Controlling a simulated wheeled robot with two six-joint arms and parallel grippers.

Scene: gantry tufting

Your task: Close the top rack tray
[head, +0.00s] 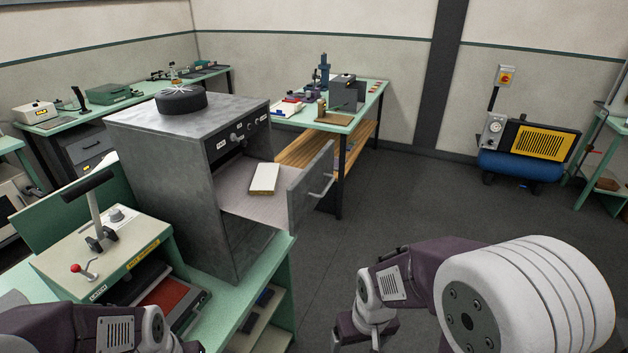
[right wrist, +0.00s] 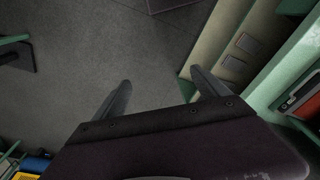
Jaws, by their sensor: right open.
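The top rack tray (head: 240,200) is pulled out of a grey metal cabinet (head: 165,165) in the head view. Its tall grey front panel (head: 308,190) stands clear of the cabinet on the right and carries a bar handle (head: 322,184). A pale slab with a brown edge (head: 264,179) lies in the tray. My right gripper (right wrist: 162,84) is open and empty over the floor in the right wrist view, with its fingers spread. In the head view my right arm is at the lower right, apart from the tray. My left arm shows at the bottom left, but its gripper is out of frame.
The cabinet stands on a green bench (head: 225,300), with a black round object (head: 181,100) on top and a press-like machine (head: 105,245) beside it. Another table (head: 340,122) is behind the tray. A blue and yellow compressor (head: 525,155) stands far right. The floor (head: 400,205) between is clear.

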